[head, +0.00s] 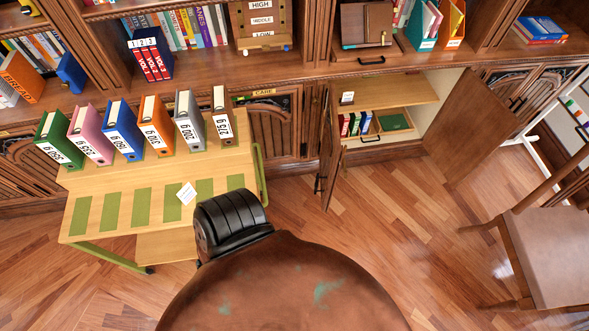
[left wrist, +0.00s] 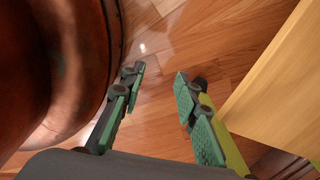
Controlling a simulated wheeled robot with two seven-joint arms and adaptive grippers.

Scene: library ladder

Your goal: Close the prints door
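A cabinet under the shelves stands open in the head view, with both doors swung out. Its left door (head: 331,153) is seen nearly edge-on and has a dark handle low down. Its right door (head: 470,127) is opened wide to the right. I cannot read a prints label on either door. Inside are a wooden shelf (head: 385,92), several small books and a green flat item. My left gripper (left wrist: 160,80) shows in the left wrist view, open and empty above the floor, beside a pale wooden edge. My right gripper is not in view.
A wooden cart (head: 97,183) with green strips and several binders stands at left. A chair (head: 545,250) stands at right, with a white frame (head: 540,150) behind it. The floor (head: 400,215) before the open cabinet is clear.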

